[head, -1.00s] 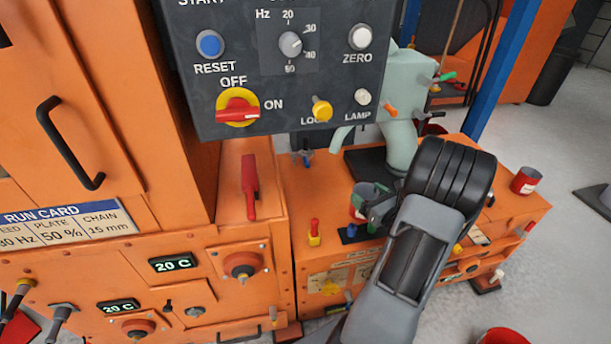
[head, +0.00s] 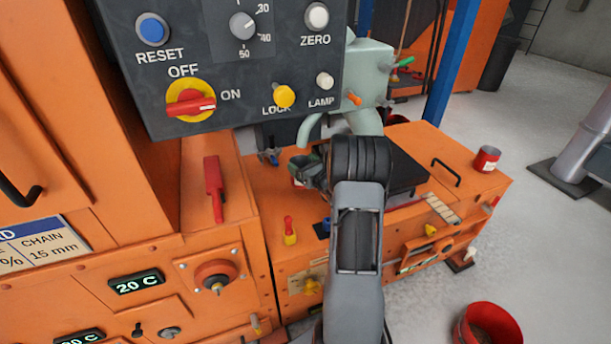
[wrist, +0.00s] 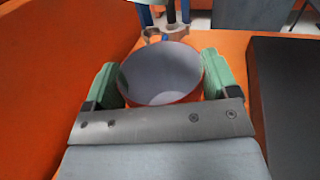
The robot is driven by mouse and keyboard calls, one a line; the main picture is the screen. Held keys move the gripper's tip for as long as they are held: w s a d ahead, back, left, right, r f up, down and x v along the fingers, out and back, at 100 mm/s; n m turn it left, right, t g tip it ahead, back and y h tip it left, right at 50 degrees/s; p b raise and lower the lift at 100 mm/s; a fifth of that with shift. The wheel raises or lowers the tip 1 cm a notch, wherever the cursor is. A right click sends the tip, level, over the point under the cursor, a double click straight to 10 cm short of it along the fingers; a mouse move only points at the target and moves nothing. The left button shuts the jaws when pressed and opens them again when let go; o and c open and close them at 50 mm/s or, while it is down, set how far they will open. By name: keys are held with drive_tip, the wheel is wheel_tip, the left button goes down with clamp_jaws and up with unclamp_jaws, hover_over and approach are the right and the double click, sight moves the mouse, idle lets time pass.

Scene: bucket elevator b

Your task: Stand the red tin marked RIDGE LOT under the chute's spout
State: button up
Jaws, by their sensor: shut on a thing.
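My gripper (wrist: 160,90) is shut on a red tin (wrist: 160,98), with a green pad on each side of it. The wrist view looks down into its open top and grey inside; no marking is readable. In the head view my gripper (head: 305,170) is above the orange bench, a little below and in front of the pale green chute's spout (head: 309,128). My wrist hides most of the held tin there. Whether the tin touches the bench cannot be told. Another red tin (head: 487,159) with a pale label stands at the bench's right end.
A black plate (head: 405,178) lies on the orange bench (head: 440,150), right of my wrist. A red-and-yellow peg (head: 289,231) and a red lever (head: 213,190) stand left. The dark control panel (head: 230,60) overhangs at upper left. A red bucket (head: 490,325) is on the floor.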

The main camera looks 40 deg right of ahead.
drive_tip(key=shift+f+b, duration=0.6)
drive_tip(key=shift+f, duration=1.4)
drive_tip(key=shift+f, duration=0.15)
drive_tip(key=o, duration=0.9)
drive_tip(key=shift+r, duration=0.25)
drive_tip(key=s, duration=0.3)
drive_tip(key=s+p, duration=0.1)
drive_tip(key=s, duration=0.3)
drive_tip(key=shift+s+d+f+p, duration=0.1)
drive_tip(key=shift+s+d+p, duration=0.1)
drive_tip(key=shift+s+p, duration=0.1)
drive_tip(key=shift+w, duration=0.1)
